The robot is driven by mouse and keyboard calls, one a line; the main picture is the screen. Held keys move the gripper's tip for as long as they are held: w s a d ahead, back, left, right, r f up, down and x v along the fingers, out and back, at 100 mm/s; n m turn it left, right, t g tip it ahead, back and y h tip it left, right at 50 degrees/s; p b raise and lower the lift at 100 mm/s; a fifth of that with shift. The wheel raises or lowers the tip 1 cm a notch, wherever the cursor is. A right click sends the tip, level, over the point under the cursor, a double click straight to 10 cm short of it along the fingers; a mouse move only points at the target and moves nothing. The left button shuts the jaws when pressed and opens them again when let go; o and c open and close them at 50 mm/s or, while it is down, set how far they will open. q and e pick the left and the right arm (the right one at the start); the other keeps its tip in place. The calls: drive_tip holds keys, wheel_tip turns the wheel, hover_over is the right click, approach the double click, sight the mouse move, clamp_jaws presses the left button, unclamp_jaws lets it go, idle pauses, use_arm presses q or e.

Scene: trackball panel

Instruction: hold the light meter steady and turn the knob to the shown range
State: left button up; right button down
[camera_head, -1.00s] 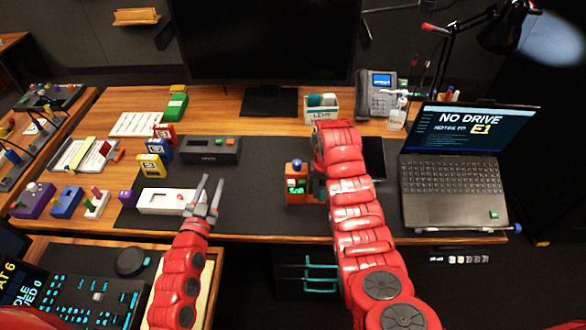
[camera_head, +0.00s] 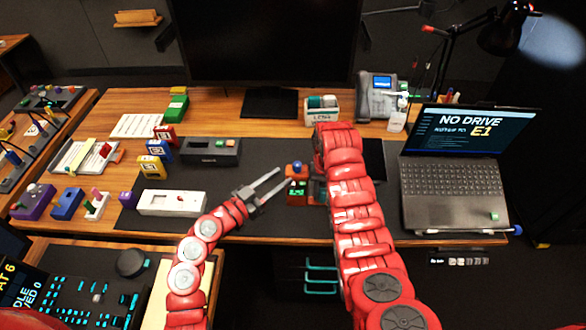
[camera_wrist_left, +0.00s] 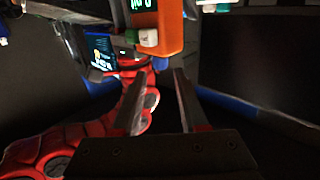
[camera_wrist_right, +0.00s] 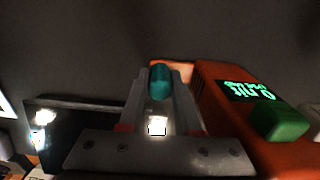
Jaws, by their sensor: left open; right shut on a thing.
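The light meter (camera_head: 297,194) is a small orange box with a dark face, green display text and a blue dome on top. It stands upright on the dark mat; part of its right side is hidden by my right arm. My left gripper (camera_head: 285,175) is open and empty, pointing at the meter's left side, close but apart. In the left wrist view the orange meter (camera_wrist_left: 170,28) is above and beyond the fingertips. My right gripper (camera_wrist_right: 160,98) is shut on a teal knob-like piece (camera_wrist_right: 160,80) beside the orange body. The meter's display (camera_wrist_right: 246,90) and green button (camera_wrist_right: 279,123) show there.
A laptop (camera_head: 455,185) stands right of my right arm. A white box (camera_head: 172,202) and a dark box with buttons (camera_head: 209,153) lie left on the mat (camera_head: 225,180). Small coloured blocks stand further left. A monitor (camera_head: 262,50) stands at the back.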

sight(294, 168)
use_arm(q)
drive_tip(key=x, duration=0.5)
drive_tip(key=shift+w+d, duration=0.2)
drive_tip(key=shift+w, duration=0.05)
clamp_jaws()
